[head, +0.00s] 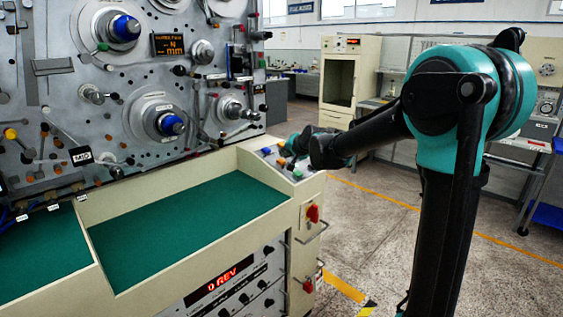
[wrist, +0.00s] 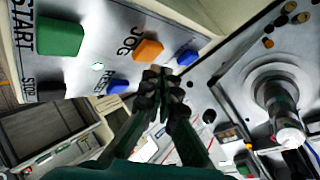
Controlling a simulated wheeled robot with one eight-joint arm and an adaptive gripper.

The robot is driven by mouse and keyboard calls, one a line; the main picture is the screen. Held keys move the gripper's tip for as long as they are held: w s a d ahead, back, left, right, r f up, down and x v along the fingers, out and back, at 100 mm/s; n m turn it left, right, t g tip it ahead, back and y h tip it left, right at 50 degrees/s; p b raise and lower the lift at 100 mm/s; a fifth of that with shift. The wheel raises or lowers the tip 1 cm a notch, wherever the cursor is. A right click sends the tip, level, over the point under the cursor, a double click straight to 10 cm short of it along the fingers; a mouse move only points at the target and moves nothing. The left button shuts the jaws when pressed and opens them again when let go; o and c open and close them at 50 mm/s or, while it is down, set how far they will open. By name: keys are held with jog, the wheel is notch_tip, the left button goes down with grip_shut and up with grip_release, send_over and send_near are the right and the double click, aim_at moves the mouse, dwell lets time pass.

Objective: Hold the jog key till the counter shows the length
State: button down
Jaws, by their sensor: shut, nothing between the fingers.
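The key panel (wrist: 90,75) fills the upper left of the wrist view. It carries an orange key (wrist: 148,50) beside the printed word JOG, a green START key (wrist: 60,36), a dark STOP key (wrist: 45,91) and two blue keys (wrist: 187,57). My gripper (wrist: 160,72) is shut and empty, its fingertips just below the orange key in the picture; I cannot tell whether they touch it. In the head view my gripper (head: 287,150) is over the panel at the machine's corner, partly hiding the keys. The red counter (head: 222,280) reads 0 REV.
The winding machine's grey face (head: 70,110) with spindles rises behind the panel. An orange display (head: 168,44) shows N and mm. A green-lined tray (head: 180,225) lies left of the panel. A red switch (head: 312,214) sits on the cabinet's side. Open floor lies to the right.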

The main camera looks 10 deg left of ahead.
jog(key=shift+f, duration=0.1)
dwell(0.7)
jog(key=shift+w+a+f, duration=0.1)
jog(key=shift+f, duration=0.2)
jog(key=shift+a+f, duration=0.1)
jog(key=shift+f, duration=0.35)
dwell(6.5)
